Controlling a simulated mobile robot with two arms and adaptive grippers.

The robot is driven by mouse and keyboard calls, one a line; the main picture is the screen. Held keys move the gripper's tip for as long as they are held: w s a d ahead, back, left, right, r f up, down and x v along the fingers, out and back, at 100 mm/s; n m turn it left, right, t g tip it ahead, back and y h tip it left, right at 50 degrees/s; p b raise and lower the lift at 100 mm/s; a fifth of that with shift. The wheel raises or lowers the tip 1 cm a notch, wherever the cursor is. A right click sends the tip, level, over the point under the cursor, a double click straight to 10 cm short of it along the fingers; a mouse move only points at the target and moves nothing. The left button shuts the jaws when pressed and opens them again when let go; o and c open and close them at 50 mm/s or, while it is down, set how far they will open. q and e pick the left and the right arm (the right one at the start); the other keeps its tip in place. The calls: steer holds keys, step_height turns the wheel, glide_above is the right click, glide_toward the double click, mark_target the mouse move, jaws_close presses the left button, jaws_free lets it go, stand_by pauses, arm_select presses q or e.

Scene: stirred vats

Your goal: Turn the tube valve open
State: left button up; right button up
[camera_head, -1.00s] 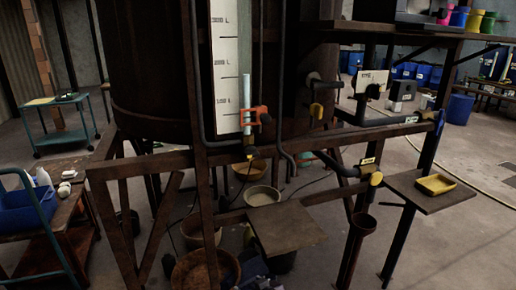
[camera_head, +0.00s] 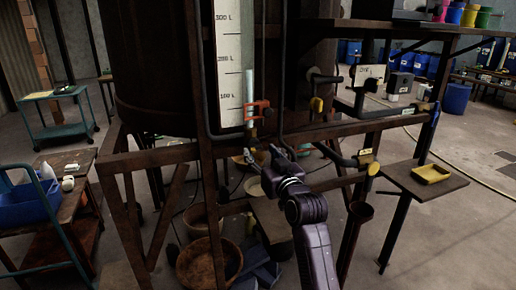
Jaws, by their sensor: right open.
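A pale sight tube (camera_head: 249,88) stands upright beside the white litre scale (camera_head: 230,60) on the dark vat. A red clamp (camera_head: 257,106) sits around its lower part. Just below is a small dark fitting (camera_head: 251,132) at the tube's foot, probably the tube valve; its handle position is too small to tell. My right gripper (camera_head: 261,155) is open and empty, a little below this fitting. I cannot tell whether it touches anything. My left gripper is not in view.
A rusty frame beam (camera_head: 330,131) crosses near my gripper. Bowls and a wooden tub (camera_head: 208,262) stand beneath. A yellow tray (camera_head: 432,173) lies on the side shelf.

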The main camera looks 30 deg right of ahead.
mark_target(254, 146)
steer(key=shift+x, duration=1.25)
steer(key=shift+w, duration=0.1)
steer(key=c, duration=1.2)
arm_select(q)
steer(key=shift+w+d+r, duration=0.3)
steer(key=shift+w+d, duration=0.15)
arm_select(e)
steer(key=shift+o, duration=0.2)
